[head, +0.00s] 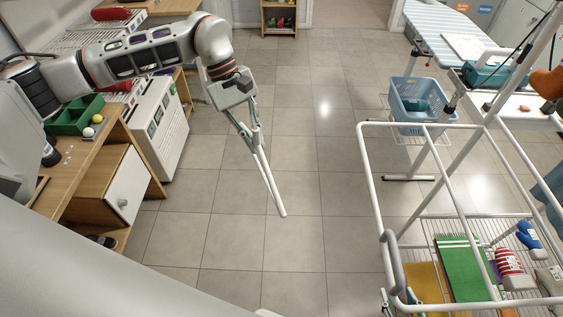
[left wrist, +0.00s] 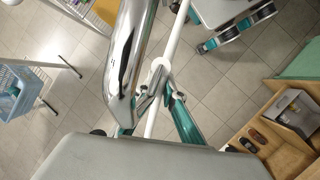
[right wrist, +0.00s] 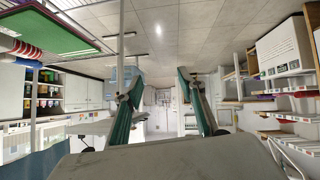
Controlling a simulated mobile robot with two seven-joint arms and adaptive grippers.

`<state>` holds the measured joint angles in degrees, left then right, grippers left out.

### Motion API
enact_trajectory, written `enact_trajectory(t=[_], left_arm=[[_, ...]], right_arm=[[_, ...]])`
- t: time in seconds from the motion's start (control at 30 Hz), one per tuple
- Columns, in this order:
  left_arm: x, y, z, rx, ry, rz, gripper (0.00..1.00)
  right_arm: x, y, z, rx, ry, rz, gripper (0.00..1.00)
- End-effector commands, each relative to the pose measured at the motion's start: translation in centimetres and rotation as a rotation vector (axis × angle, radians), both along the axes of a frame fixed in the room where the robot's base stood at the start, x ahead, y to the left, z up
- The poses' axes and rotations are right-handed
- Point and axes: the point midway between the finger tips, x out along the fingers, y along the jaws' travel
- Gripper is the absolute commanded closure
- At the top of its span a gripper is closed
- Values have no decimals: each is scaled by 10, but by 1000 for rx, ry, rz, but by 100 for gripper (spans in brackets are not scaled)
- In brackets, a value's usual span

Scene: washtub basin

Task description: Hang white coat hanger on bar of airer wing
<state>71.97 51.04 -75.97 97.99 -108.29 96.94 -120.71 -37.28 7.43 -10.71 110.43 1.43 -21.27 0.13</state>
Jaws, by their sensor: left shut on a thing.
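The white coat hanger (head: 268,183) is in my left gripper (head: 249,128), hanging tilted over open floor in the head view. Its white bar (left wrist: 172,42) also runs through the left gripper (left wrist: 160,112) in the left wrist view. A shiny metal part beside it in that view is too close to identify. The white airer, with its wing bar (head: 420,124), stands at the right of the head view, well apart from the hanger. My right gripper (right wrist: 163,105) shows only in the right wrist view, its fingers wide apart and empty.
A blue basket (head: 415,103) stands behind the airer, near an ironing board (head: 440,22). The airer's lower rack holds a green cloth (head: 462,268) and striped items. A wooden desk (head: 85,170) with a green tray (head: 76,117) is at left. The middle floor is clear.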

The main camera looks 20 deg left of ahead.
Motion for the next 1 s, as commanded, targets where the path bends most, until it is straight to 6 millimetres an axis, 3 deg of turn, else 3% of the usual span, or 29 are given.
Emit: enact_trajectory(t=[0.03,0.2,0.6,1.0], left_arm=[[3,-3,-11,-1,0,77,100],[14,-13,-30,0,-2,350,100],[30,-44,-65,2,-3,892,100],[32,-62,-78,3,0,1146,100]], right_arm=[[0,2,-7,3,-2,1,60],[2,4,-14,8,-11,3,60],[-4,13,-43,18,-3,17,60],[-3,15,-50,20,-8,23,60]])
